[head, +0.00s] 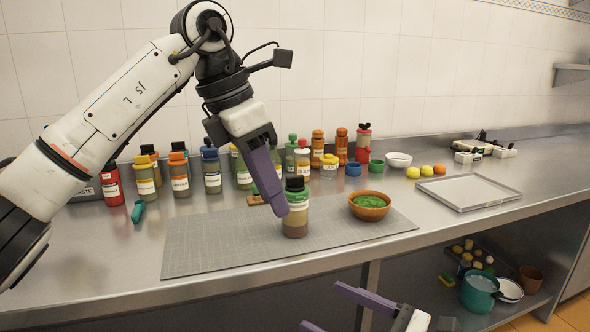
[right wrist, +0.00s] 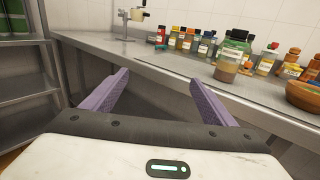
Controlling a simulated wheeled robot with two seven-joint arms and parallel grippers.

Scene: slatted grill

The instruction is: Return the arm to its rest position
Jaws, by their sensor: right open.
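My left gripper (head: 283,212) hangs down from the left arm over the grey mat. Its purple fingers overlap in the head view, so their opening cannot be told. The fingertips appear right against the left side of a dark-lidded bottle (head: 297,216), or just in front of it; contact is unclear. The bottle stands upright on the mat and also shows in the right wrist view (right wrist: 229,72). My right gripper (head: 320,305) is low in front of the counter edge. In the right wrist view (right wrist: 160,78) its fingers are apart with nothing between them.
The grey mat (head: 200,245) lies on the steel counter. A bowl of green food (head: 370,213) sits right of the bottle. Several bottles, including a red one (head: 112,185), line the wall. A metal tray (head: 470,193) lies at right. A teal pot (head: 478,292) stands on the lower shelf.

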